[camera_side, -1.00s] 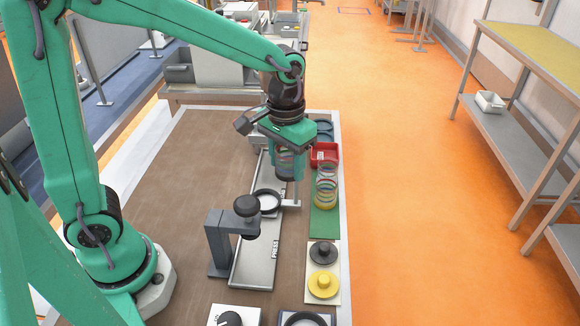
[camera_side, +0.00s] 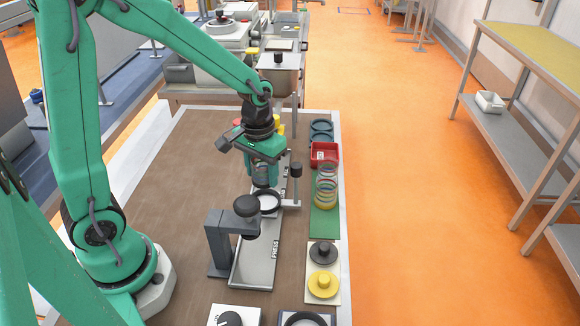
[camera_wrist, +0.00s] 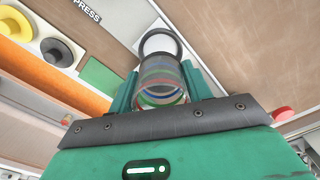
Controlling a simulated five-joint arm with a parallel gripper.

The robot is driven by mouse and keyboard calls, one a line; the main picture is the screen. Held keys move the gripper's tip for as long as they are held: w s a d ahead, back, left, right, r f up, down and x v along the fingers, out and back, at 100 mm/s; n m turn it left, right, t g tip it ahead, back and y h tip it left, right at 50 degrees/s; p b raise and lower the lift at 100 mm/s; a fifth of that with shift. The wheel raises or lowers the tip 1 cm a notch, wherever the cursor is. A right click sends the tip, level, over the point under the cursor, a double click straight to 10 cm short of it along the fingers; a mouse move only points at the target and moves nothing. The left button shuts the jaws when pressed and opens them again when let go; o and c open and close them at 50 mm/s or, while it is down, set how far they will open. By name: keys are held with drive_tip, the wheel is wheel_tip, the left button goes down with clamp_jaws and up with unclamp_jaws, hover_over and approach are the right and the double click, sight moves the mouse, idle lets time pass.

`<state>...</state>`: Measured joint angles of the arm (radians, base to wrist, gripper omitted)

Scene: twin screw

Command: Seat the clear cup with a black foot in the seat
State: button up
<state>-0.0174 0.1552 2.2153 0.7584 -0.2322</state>
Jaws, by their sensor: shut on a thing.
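My gripper (camera_side: 262,176) is shut on the clear cup (camera_side: 261,173), holding it above the far side of the seat (camera_side: 266,203). In the wrist view the cup (camera_wrist: 162,85) shows coloured bands through its clear wall and sits between both fingers (camera_wrist: 161,88). Its dark foot end points at the seat. The seat is a black ring with a pale inside on the grey PRESS plate (camera_side: 258,265). In the wrist view the seat (camera_wrist: 160,35) shows just beyond the cup and is partly covered by it. Whether cup and seat touch is unclear.
A dark press arm with a black knob (camera_side: 247,206) stands close in front of the seat. A thin post with a dark head (camera_side: 296,170) stands to its right. Clear coiled rings (camera_side: 326,190) stand on a green mat, near a red bin (camera_side: 324,153). The brown tabletop at left is clear.

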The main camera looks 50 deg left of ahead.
drive_tip(key=shift+f, duration=0.3)
drive_tip(key=shift+f, duration=2.2)
drive_tip(key=shift+f, duration=0.9)
idle(0.5)
